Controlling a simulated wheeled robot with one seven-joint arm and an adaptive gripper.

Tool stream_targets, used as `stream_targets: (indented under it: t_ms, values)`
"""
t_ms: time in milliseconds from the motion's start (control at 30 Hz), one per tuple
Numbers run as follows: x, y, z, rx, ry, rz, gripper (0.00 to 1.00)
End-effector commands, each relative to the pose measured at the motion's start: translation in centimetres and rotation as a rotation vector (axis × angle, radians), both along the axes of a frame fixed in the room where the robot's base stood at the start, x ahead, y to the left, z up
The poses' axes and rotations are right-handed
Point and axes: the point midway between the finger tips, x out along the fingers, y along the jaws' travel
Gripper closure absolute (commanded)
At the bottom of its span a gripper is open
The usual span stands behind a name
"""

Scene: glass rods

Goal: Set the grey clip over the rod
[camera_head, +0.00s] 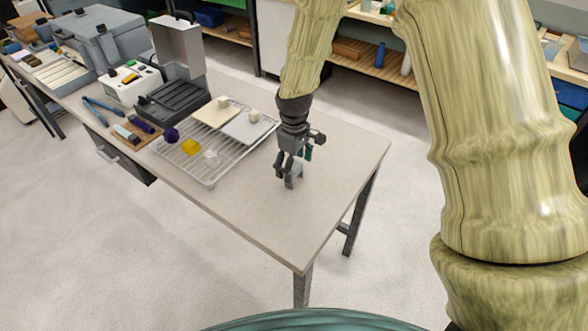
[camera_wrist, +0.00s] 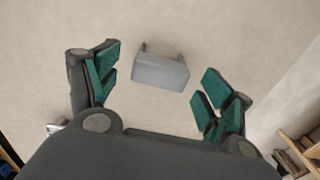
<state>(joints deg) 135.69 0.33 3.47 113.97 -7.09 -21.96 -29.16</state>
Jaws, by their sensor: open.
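The grey clip (camera_wrist: 161,72) is a small block with two short legs, lying on the bare tabletop. In the wrist view it sits ahead of and between my open green-padded fingers (camera_wrist: 155,88), apart from both. I cannot make out a rod in either view.
An open dark case (camera_head: 172,100) stands behind. The table's (camera_head: 290,225) front right is clear.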

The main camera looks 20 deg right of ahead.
Motion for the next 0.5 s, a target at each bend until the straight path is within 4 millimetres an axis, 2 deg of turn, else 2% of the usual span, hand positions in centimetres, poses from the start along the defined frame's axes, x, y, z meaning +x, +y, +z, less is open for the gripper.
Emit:
stream_targets:
  t_ms: [200, 500]
  values:
    - [0.0, 0.0, -1.7, 0.000, 0.000, 0.000, 0.20]
    - [0.0, 0.0, -2.1, 0.000, 0.000, -0.001, 0.20]
